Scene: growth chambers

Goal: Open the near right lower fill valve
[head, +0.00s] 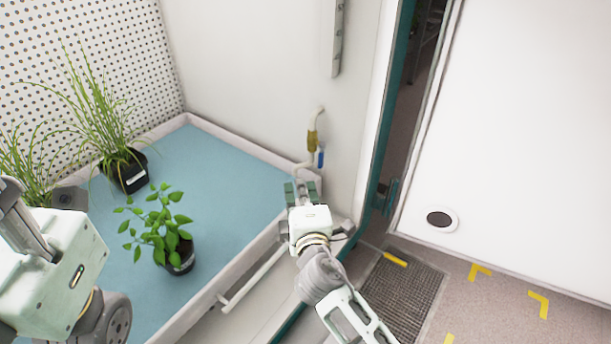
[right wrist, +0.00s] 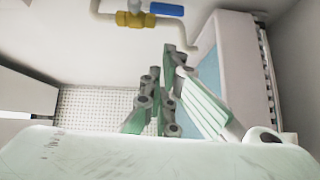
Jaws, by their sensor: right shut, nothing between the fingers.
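The fill valve has a brass body (head: 312,140) on a cream pipe on the white wall, just beyond the tray's right corner. Its blue handle (head: 320,158) points down, roughly along the pipe. In the right wrist view the brass body (right wrist: 135,19) and blue handle (right wrist: 167,9) show at the top edge. My right gripper (head: 301,188) is shut and empty, just below the valve and apart from the handle. Its green-padded fingers (right wrist: 165,100) show close together in the wrist view. My left gripper (head: 40,205) is partly cut off at the left edge; its opening is unclear.
A blue-floored tray with a pale rim (head: 240,149) holds a leafy potted plant (head: 160,228) and grassy potted plants (head: 125,168). A teal door frame (head: 379,140) stands right of the valve. A floor grate (head: 400,290) lies at lower right.

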